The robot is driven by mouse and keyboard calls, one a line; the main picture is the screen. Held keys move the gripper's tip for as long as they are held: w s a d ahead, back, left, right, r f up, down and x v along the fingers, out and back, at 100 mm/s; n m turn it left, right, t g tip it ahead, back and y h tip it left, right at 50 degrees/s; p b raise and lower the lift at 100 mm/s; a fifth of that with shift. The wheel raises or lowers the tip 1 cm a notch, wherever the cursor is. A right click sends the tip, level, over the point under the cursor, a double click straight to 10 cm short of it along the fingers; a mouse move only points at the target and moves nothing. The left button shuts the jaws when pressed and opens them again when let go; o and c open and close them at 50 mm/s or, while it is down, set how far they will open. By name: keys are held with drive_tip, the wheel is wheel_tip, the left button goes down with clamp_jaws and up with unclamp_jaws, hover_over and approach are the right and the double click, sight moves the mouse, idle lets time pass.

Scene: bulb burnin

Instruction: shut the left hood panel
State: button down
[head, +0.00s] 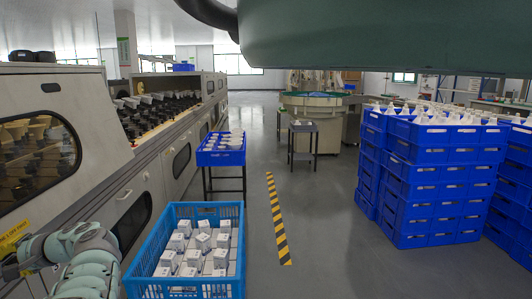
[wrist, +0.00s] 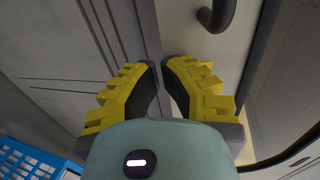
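The long pale machine on the left of the head view has hood panels along its upper front. The nearest one, at the left edge, is a windowed hood panel (head: 52,98), with cone-like parts behind its dark glass. It appears lowered, though its edges run out of frame. Beyond it, a stretch of the machine stands uncovered, showing rows of dark sockets (head: 150,113). In the wrist view, my gripper (wrist: 161,66) has yellow ridged fingers with tips close together, a narrow gap and nothing held. It faces pale panelling with a dark curved handle (wrist: 216,17).
A light-blue crate (head: 138,268) of white boxes stands low in front, by the machine. Behind it is a stand with a blue tray (head: 221,158). Stacked blue crates (head: 420,187) fill the right. The floor around the striped strip (head: 277,218) is clear.

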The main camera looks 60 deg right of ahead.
drive_tip(key=w+a+f+t+y+b, duration=0.1)
drive_tip(key=w+a+b, duration=0.2)
drive_tip(key=b, duration=0.6)
drive_tip(key=shift+w+a+f, duration=0.25)
drive_tip(key=shift+w+a, duration=0.15)
drive_tip(key=shift+w, duration=0.55)
drive_tip(key=shift+s+r, duration=0.1)
drive_tip(key=shift+r, duration=0.05)
